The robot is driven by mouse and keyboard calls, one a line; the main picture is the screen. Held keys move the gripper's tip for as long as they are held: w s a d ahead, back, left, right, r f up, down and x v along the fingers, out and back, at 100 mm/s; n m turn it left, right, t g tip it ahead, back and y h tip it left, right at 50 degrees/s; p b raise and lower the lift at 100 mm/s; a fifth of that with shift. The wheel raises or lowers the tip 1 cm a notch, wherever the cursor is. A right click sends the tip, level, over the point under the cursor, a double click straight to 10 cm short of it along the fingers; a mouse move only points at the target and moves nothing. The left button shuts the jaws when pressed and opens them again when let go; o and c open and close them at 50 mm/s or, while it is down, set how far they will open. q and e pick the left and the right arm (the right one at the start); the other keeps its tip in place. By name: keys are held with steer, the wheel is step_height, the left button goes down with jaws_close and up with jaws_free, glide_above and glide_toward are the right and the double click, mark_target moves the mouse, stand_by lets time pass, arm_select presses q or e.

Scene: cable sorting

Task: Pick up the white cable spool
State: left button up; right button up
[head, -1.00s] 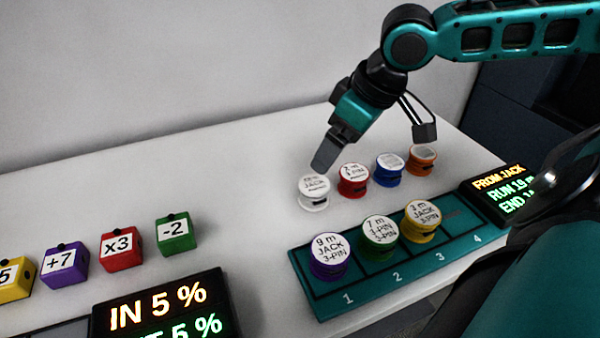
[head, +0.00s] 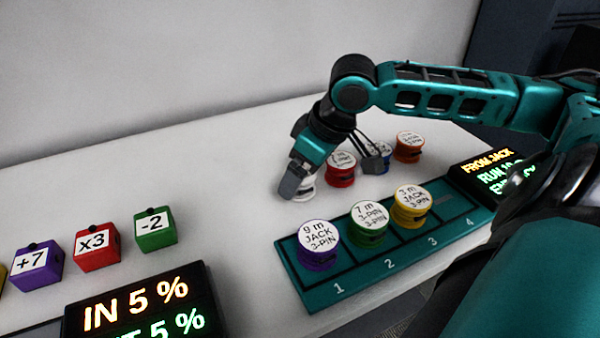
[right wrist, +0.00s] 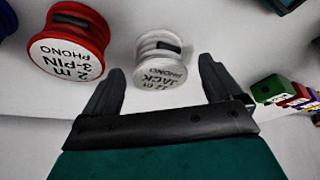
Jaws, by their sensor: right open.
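The white cable spool (head: 304,197) stands on the white table, left of the red spool. In the head view my right gripper (head: 331,176) is low over this spot, and one dark finger hides much of the white spool. In the right wrist view the white spool (right wrist: 160,62) shows its "JACK" and "PHONO" label upside down, ahead of the two fingertips and in the gap between them. My right gripper (right wrist: 161,76) is open with nothing held. My left gripper is out of view.
A red spool (head: 341,170) stands close to the right, with blue (head: 383,150) and orange (head: 408,147) spools beyond. A teal numbered tray (head: 350,291) holds purple, green and yellow spools in front. Lettered blocks and a display (head: 140,305) are at left.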

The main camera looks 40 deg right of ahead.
steer(key=shift+x, duration=1.1)
steer(key=c, duration=1.1)
